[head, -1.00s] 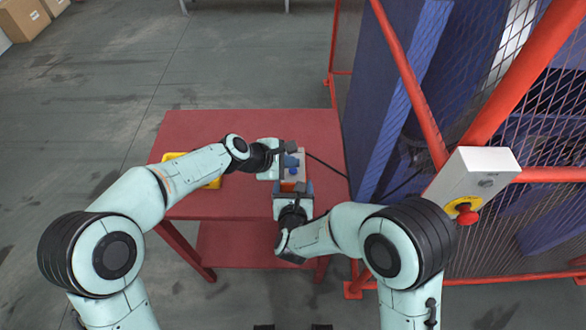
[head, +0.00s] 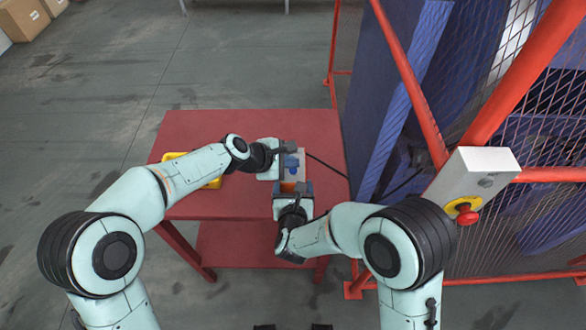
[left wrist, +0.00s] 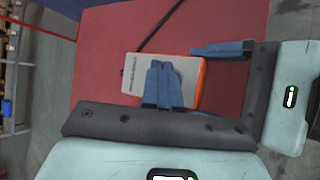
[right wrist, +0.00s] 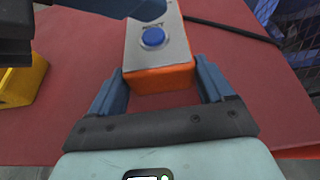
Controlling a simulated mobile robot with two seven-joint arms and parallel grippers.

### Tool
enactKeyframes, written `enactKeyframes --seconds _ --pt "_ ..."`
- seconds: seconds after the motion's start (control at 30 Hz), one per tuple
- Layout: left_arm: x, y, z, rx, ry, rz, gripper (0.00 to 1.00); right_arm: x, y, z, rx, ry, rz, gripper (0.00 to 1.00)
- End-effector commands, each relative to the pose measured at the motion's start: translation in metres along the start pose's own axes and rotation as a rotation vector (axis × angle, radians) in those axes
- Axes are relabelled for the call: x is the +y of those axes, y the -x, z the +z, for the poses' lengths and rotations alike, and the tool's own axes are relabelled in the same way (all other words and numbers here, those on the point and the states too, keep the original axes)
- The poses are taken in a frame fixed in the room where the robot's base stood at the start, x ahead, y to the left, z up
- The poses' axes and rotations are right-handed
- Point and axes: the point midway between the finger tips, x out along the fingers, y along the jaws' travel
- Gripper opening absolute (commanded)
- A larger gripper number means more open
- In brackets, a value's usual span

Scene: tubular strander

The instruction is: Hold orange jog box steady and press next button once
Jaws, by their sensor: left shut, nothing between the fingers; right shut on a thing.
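The orange jog box with a grey top (head: 301,157) lies on the red table. In the right wrist view its orange end (right wrist: 160,78) sits between the fingers of my right gripper (right wrist: 163,88), which is shut on it. A round blue button (right wrist: 153,37) on the grey top is in plain view there. My left gripper (left wrist: 163,88) is shut and empty, its fingers over the box's top (left wrist: 135,73), hiding part of it. In the right wrist view my left gripper's blue fingers (right wrist: 130,7) are beyond the blue button; contact cannot be told.
A yellow bin (head: 213,184) stands on the table (head: 240,125), beside my left forearm. A dark cable (head: 325,166) runs from the box towards the red mesh guard (head: 412,90) on the right. A grey control box with a red stop button (head: 467,216) hangs on the guard.

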Motion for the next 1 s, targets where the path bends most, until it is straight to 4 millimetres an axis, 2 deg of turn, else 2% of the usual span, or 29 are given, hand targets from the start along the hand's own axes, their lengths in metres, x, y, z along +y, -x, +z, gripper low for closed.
enactKeyframes --seconds 1.0 --pt "-0.0047 -0.0062 -0.0041 0.000 0.000 -0.001 0.00 0.0001 0.0000 0.0003 -0.001 0.000 0.000 0.40"
